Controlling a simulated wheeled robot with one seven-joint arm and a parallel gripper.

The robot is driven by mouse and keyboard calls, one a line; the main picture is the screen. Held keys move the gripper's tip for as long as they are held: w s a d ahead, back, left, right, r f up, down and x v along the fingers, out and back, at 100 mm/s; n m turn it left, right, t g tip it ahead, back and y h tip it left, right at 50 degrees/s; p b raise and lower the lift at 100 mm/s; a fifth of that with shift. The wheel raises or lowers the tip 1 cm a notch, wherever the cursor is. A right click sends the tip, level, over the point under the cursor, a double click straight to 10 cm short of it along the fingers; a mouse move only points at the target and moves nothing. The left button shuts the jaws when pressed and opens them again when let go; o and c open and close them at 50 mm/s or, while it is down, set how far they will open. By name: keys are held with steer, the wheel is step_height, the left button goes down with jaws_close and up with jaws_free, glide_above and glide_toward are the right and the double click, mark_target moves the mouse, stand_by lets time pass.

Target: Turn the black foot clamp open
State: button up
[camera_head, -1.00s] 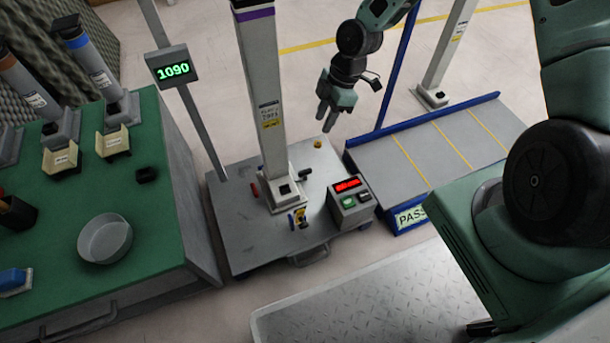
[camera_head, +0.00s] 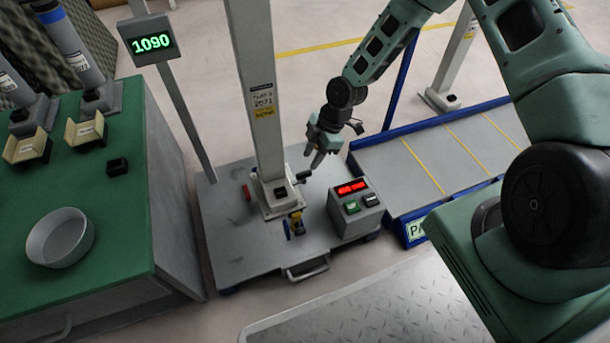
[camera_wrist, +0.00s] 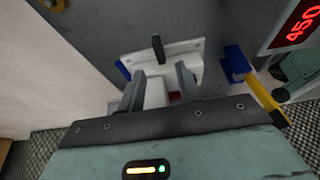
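The black foot clamp (camera_head: 304,174) is a small dark lever at the right side of the foot of the pale column. In the wrist view a black lever (camera_wrist: 157,46) stands on a white plate (camera_wrist: 190,52), just beyond the fingertips. My gripper (camera_head: 315,160) hangs right above and beside the clamp, pointing down. In the wrist view my gripper (camera_wrist: 160,74) shows two grey fingers spread apart with nothing clearly held between them. I cannot tell whether a finger touches the clamp.
The column (camera_head: 258,100) rises close left of my gripper. Red (camera_head: 247,193), blue (camera_head: 287,229) and yellow (camera_head: 298,222) parts sit around its foot. A control box (camera_head: 355,210) with a red display stands right of it. A blue-edged ramp (camera_head: 420,165) lies further right.

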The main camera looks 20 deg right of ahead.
mark_target(303, 173)
steer(key=b+x, duration=0.2)
steer(key=x, duration=0.4)
steer(key=shift+a+b, duration=0.1)
steer(key=shift+b, duration=0.25)
jaws_close()
